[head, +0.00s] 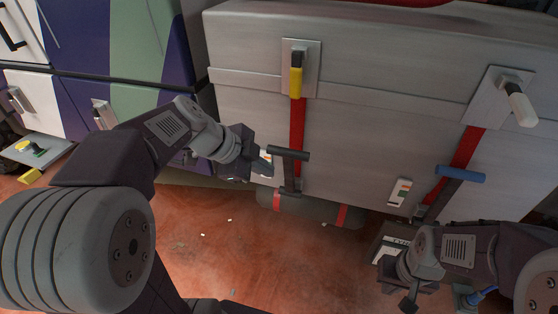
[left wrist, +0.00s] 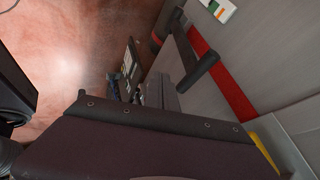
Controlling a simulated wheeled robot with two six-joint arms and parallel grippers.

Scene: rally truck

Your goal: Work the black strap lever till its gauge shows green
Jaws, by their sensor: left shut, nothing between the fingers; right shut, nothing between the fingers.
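The black strap lever (head: 289,154) has a black crossbar handle at the lower end of a red strap on the grey case's front. The handle stands out from the case in the left wrist view (left wrist: 201,71). Its small white gauge, left of the strap, is partly covered by my left gripper in the head view. The gauge (left wrist: 220,9) shows green and orange marks at the left wrist view's top edge; its reading is unclear. My left gripper (head: 266,168) is shut and empty, just left of the lever. My right gripper (head: 409,295) is shut and empty at the lower right.
A blue-handled lever (head: 460,174) with its own gauge (head: 401,192) is to the right. A yellow latch (head: 296,82) and a white latch (head: 520,105) sit above the straps. The reddish floor (head: 250,250) is mostly open, with small scraps.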

